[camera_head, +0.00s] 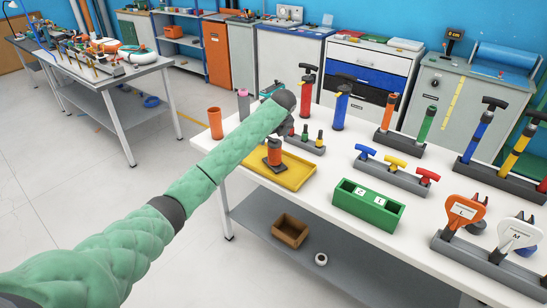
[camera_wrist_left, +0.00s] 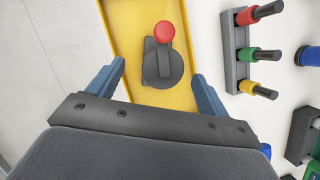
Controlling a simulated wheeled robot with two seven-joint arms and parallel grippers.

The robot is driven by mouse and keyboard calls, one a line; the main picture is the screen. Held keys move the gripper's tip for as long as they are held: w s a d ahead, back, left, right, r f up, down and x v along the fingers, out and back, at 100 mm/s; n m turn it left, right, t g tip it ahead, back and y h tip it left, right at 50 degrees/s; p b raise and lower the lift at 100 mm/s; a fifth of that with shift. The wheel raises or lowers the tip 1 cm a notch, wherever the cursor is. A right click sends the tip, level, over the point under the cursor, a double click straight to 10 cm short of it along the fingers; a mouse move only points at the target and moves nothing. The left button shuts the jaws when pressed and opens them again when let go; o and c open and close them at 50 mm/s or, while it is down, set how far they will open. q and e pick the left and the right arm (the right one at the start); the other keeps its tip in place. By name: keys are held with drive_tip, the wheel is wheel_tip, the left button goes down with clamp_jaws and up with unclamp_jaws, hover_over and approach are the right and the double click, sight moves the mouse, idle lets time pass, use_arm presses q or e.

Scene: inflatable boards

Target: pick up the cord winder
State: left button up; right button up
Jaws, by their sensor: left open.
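A dark device with a round black disc and a red knob, which looks like the cord winder (camera_wrist_left: 162,66), sits on a yellow tray (camera_wrist_left: 121,18). In the head view the winder (camera_head: 274,153) stands on the tray (camera_head: 293,179) near the table's left end, partly behind my green left arm. My left gripper (camera_wrist_left: 158,70) is open and empty. In the wrist view its two blue fingers lie either side of the winder's lower part, apart from it. Its height above the winder is hard to tell. My right gripper is not in view.
An orange cup (camera_head: 215,123) stands left of the tray. A rack with coloured handles (camera_wrist_left: 238,50) is close on the tray's right. A green box (camera_head: 368,205), a rack of T-handles (camera_head: 393,178) and several pumps stand further right on the white table.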

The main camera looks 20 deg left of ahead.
sight(275, 144)
use_arm(q)
drive_tip(key=shift+d+m, duration=0.1)
drive_tip(key=shift+m, duration=0.4)
drive_tip(key=shift+p+x, duration=0.55)
drive_tip(key=shift+x, duration=0.8)
drive_tip(key=f+p, duration=0.1)
drive_tip(key=f, duration=0.1)
drive_tip(key=w+f+p, duration=0.1)
drive_tip(key=f, duration=0.1)
drive_tip(key=shift+w+f+p, duration=0.1)
drive_tip(key=shift+f+p, duration=0.2)
drive_tip(key=shift+f, duration=0.15)
drive_tip(key=c, duration=1.2)
drive_tip(key=shift+c, duration=0.6)
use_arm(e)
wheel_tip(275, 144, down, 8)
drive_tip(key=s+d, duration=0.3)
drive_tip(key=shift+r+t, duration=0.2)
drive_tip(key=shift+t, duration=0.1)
use_arm(q)
drive_tip(key=shift+r, duration=0.1)
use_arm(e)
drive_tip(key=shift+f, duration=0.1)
